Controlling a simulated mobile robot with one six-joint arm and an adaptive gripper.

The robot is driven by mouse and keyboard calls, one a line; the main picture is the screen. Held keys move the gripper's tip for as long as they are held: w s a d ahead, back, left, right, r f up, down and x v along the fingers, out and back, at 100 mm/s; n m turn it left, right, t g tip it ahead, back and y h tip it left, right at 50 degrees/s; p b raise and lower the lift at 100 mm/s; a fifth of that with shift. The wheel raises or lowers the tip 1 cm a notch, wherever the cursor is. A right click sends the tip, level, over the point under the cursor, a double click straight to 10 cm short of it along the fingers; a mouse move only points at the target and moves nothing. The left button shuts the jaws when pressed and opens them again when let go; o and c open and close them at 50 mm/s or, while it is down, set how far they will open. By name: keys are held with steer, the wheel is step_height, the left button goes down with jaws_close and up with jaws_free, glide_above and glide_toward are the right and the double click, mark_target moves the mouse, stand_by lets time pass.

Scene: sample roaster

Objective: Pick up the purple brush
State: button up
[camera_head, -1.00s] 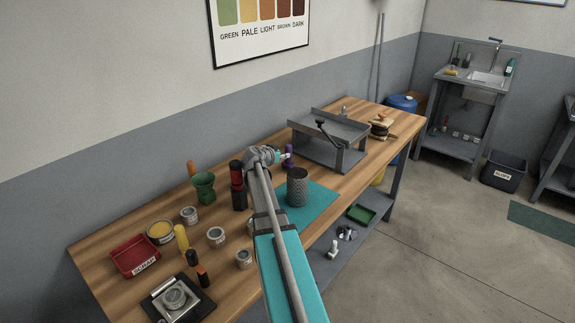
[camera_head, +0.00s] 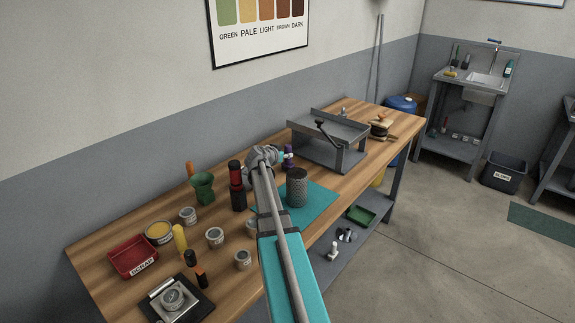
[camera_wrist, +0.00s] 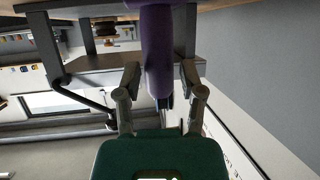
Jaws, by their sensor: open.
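The purple brush (camera_head: 289,150) stands on the wooden bench, just left of the grey metal tray stand. In the wrist view, which looks upside down, its purple handle (camera_wrist: 157,50) hangs down the middle between my two fingers. My gripper (camera_wrist: 160,74) is open, with one finger on each side of the handle and a gap visible on both sides. In the head view my gripper (camera_head: 281,156) is at the brush and hides part of it. The brush's bristles cannot be made out.
The tray stand (camera_head: 328,135) with a crank is close behind the brush. A perforated metal cylinder (camera_head: 297,188) stands on a teal mat (camera_head: 322,199) nearer the front. A red and black grinder (camera_head: 237,185) and several tins stand to the left.

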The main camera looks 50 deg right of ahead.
steer(key=shift+b+x, duration=0.85)
steer(key=shift+x, duration=1.55)
steer(key=shift+s, duration=0.1)
jaws_close()
